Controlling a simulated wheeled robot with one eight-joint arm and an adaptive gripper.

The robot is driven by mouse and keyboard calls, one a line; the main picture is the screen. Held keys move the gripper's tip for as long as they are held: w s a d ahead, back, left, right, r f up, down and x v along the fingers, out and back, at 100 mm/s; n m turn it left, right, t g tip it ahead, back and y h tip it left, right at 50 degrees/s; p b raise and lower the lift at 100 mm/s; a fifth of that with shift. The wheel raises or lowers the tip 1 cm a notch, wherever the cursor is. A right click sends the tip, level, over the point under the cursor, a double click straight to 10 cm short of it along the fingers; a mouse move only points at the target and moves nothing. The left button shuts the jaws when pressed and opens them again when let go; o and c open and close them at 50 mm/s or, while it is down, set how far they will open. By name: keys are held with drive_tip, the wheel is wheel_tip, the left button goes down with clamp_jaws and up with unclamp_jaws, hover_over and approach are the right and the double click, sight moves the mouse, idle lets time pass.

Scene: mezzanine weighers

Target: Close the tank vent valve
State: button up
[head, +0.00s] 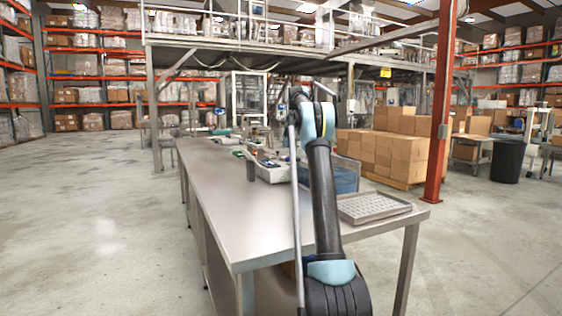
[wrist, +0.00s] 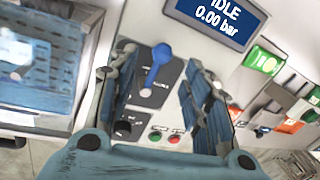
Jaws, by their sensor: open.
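In the wrist view a blue lever (wrist: 160,60) sits on a dark plate of a light control panel (wrist: 178,45). It is tilted slightly, its wide end up; the small label below it is too blurred to read, so I cannot confirm it is the tank vent valve. My gripper (wrist: 161,66) is open, one finger on each side of the lever in the picture, with no clear contact. A black knob (wrist: 122,128) is below left, and a red button (wrist: 174,138) and a green button (wrist: 155,136) are below. In the head view the gripper and lever cannot be made out.
The panel's display (wrist: 222,20) reads IDLE and 0.00 bar. Green and orange parts (wrist: 264,60) are at the right. In the head view a steel table (head: 222,205) carries a grey tray (head: 374,207) at right and a blue bin (head: 343,177). Its near left top is bare.

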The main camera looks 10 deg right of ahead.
drive_tip(key=f, duration=0.4)
drive_tip(key=w+f, duration=0.1)
drive_tip(key=f, duration=0.2)
drive_tip(key=shift+w+a, duration=0.1)
drive_tip(key=shift+a, duration=0.3)
